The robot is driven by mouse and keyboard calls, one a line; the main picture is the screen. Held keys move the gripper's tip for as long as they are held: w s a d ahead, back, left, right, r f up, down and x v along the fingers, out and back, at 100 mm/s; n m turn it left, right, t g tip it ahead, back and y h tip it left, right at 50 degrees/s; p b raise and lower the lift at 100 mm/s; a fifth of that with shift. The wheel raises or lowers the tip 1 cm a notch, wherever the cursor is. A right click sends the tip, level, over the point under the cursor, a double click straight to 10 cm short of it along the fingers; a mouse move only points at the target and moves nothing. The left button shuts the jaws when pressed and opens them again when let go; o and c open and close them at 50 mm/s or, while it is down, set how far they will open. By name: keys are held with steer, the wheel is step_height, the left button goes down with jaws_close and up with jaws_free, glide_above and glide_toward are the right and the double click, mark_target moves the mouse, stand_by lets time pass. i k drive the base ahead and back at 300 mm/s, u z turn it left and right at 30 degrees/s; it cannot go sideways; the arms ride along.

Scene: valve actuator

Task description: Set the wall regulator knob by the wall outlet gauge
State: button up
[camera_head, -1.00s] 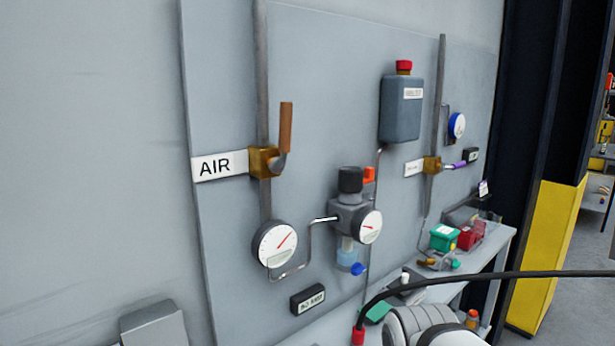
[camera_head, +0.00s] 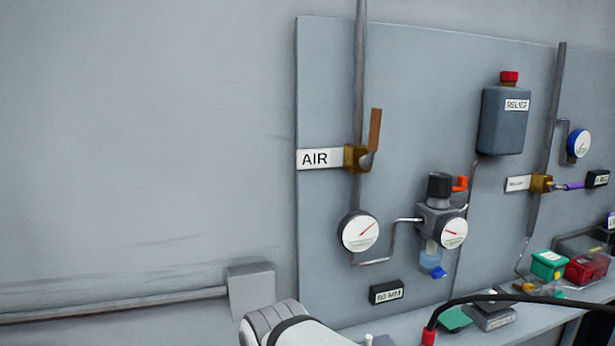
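The wall regulator is on the grey panel right of centre, with a black knob (camera_head: 439,186) on top and a clear bowl with a blue bottom below. Its outlet gauge (camera_head: 454,233) is a small white dial on the regulator's front, with a red needle; its numbers are too small to read. A larger white gauge (camera_head: 358,231) with a red needle sits to the left, joined to the regulator by a bent pipe. My gripper is not in view. Only a white and grey part of my arm shows at the bottom edge, below and left of the regulator.
An AIR valve with a brown lever (camera_head: 375,130) is above the left gauge. A RELIEF box (camera_head: 504,121) hangs to the right. A shelf (camera_head: 535,318) with green and red boxes is at lower right. A black cable arcs over it. The left wall is mostly clear.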

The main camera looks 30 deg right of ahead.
mark_target(439, 186)
steer(key=u, duration=0.25)
steer(key=k, duration=1.3)
steer(key=z, duration=1.25)
steer(key=i, duration=1)
